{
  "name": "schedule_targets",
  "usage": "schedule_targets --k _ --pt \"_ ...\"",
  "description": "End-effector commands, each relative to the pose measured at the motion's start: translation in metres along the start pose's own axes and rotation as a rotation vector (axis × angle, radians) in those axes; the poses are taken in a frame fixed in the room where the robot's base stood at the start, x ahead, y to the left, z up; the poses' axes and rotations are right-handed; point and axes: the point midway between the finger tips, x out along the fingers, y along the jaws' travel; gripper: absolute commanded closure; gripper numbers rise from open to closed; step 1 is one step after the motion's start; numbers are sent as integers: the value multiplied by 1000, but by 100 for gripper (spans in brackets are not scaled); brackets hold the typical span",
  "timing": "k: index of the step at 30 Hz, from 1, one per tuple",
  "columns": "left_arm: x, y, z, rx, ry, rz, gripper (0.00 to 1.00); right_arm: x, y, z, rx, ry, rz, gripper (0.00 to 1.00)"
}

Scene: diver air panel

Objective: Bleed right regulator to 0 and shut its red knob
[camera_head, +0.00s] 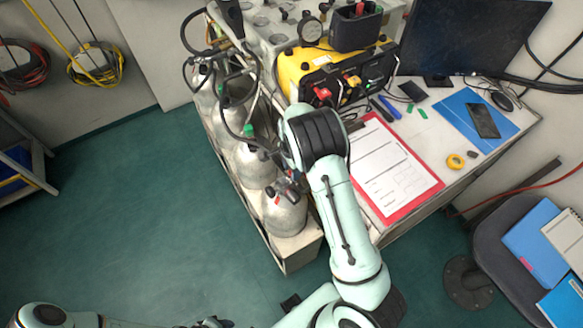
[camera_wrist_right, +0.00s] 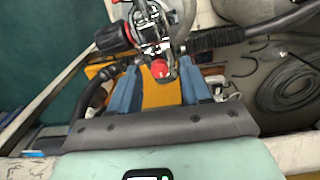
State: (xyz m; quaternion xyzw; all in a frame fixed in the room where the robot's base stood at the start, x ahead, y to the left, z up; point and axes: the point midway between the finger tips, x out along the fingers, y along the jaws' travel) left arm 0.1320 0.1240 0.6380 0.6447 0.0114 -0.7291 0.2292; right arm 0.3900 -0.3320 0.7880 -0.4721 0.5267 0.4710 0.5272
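In the wrist view a small red knob (camera_wrist_right: 160,69) faces me on the metal regulator (camera_wrist_right: 150,35). My right gripper (camera_wrist_right: 158,78) is open, with its two blue fingers on either side of the knob and a visible gap on each side. A larger black knob with a red ring (camera_wrist_right: 112,39) sticks out at the regulator's left. In the head view the regulator (camera_head: 286,190) sits atop the nearest grey cylinder (camera_head: 284,215), partly hidden by my right wrist. No gauge reading can be made out. My left gripper does not show.
Several grey cylinders stand in a rack (camera_head: 287,256) left of the bench, with black hoses above them. A yellow case (camera_head: 303,70) and a red clipboard (camera_head: 428,190) are on the bench. A chair (camera_head: 495,235) stands at right. The green floor (camera_head: 130,210) at left is clear.

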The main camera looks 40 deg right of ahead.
Motion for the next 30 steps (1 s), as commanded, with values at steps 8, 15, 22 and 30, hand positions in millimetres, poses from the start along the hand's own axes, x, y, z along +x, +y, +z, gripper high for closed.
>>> schedule_targets --k 8,15,22,30 --pt "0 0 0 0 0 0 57 0 0 0 -1 0 1 52" --pt "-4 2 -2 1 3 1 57 -28 -1 1 0 -1 -4 52" --pt "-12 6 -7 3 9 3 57 -82 -2 1 -2 -2 -5 52" --pt "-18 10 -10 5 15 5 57 -125 -1 0 -2 -1 -3 52"
